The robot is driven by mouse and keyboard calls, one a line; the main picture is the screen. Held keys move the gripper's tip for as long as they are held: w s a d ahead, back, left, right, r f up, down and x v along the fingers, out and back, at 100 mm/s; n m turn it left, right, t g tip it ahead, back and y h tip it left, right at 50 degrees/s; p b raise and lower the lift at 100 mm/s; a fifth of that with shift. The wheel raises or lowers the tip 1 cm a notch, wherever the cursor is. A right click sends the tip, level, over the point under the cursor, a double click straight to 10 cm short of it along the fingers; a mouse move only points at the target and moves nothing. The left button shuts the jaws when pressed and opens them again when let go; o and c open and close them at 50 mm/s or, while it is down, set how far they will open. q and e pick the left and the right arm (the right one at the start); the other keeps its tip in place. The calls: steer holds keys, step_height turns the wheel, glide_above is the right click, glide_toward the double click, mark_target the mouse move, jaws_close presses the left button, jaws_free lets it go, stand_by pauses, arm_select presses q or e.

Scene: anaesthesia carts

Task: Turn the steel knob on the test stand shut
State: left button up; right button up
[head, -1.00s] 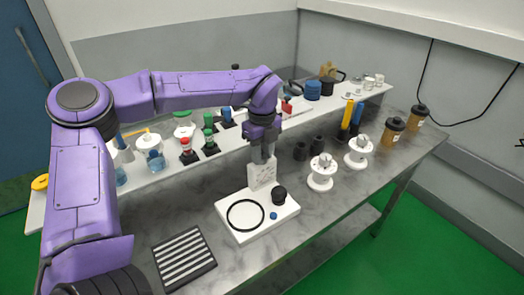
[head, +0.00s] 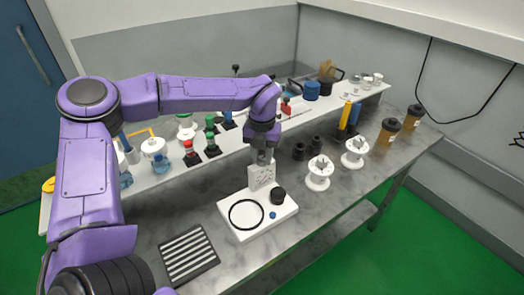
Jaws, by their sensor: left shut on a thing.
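The test stand (head: 283,213) is a white base on the grey bench, with a black ring, a black round cap and a small blue dot on top. A white upright block (head: 262,177) with markings stands at its back. My left gripper (head: 263,158) points down at the top of this block and is shut on the steel knob there. The fingers hide the knob almost wholly, so its angle cannot be read. My right gripper is out of view.
A striped dark mat (head: 187,255) lies left of the stand. A raised white shelf (head: 165,183) behind holds red and green valves (head: 211,143) and flasks. Bare bench lies in front right of the stand.

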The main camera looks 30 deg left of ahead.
mark_target(262, 158)
arm_select(q)
steer(key=shift+w+r+m+p, duration=0.15)
steer(key=shift+m+p, duration=0.35)
steer(key=shift+m, duration=0.5)
steer(key=o, duration=1.1)
steer(key=shift+c, duration=0.2)
steer(key=shift+r, duration=0.4)
step_height(262, 158, up, 10)
steer(key=b, duration=0.2)
steer(key=shift+f, duration=0.15)
